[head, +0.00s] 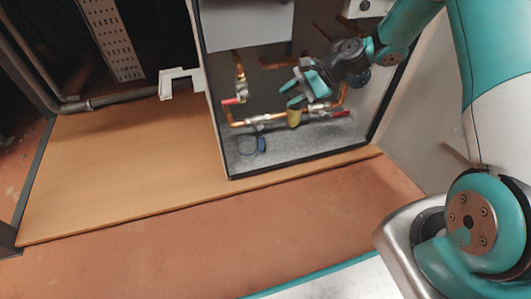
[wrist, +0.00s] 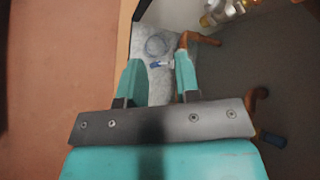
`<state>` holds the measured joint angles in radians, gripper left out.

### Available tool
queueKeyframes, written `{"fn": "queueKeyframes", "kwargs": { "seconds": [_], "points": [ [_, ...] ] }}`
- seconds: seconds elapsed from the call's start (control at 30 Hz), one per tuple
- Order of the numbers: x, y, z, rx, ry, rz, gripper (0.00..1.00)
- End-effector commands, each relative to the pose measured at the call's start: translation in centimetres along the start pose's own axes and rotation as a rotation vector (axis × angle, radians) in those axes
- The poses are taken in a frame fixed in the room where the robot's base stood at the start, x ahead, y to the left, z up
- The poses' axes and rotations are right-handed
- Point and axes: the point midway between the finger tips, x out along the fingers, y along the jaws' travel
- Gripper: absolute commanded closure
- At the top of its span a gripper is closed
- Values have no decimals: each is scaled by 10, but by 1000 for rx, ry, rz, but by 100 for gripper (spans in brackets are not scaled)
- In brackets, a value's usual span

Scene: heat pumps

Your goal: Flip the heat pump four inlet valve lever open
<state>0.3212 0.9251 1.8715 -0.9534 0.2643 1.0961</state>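The open heat pump (head: 290,155) holds copper pipes and valves. A red valve lever (head: 231,102) is on the left pipe and another red lever (head: 341,114) is at the right end of the lower pipe. I cannot tell which is the inlet lever. My gripper (head: 289,94) is inside the opening, between the two levers and above the lower pipe. In the wrist view my gripper (wrist: 159,72) has its two teal fingers apart with nothing held between them. No red lever is clear in that view.
A yellow part (head: 295,117) sits on the lower pipe, close below my fingers. A blue cable (head: 247,145) lies on the cabinet's grey floor. The cabinet's side walls bound the opening.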

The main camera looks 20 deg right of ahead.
Motion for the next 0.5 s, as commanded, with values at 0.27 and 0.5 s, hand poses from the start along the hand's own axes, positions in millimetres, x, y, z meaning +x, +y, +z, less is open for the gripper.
{"fn": "queueKeyframes", "kwargs": {
  "seconds": [0.27, 0.5],
  "points": [
    [51, 93, -156, 651, -95, -280, 70],
    [66, 127, -192, 862, -149, -378, 70]
  ]
}}
